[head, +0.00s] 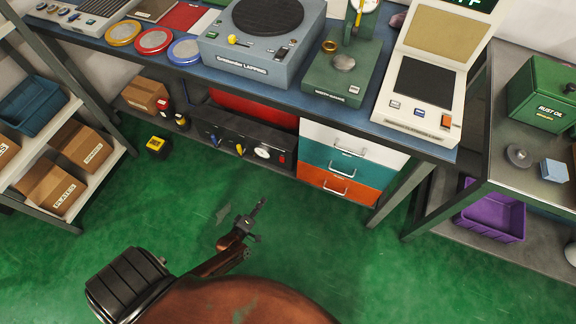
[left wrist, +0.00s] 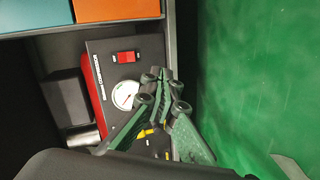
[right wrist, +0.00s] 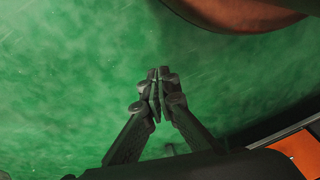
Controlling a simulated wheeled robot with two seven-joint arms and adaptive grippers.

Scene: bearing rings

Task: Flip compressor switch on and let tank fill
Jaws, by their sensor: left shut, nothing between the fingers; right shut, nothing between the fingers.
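In the left wrist view the red switch (left wrist: 126,57) and the gauge (left wrist: 125,95) show clearly; I cannot tell the switch position or read the needle. My left gripper (head: 262,203) is shut and empty, in front of the compressor and apart from it. My right gripper (right wrist: 158,76) is shut and empty over green floor.
A drawer unit (head: 350,165) stands just right of the compressor. A cardboard box (head: 146,96) and small bottles are to its left, with a yellow-black item (head: 157,147) on the floor. A purple bin (head: 492,215) sits at right. The green floor in front is clear.

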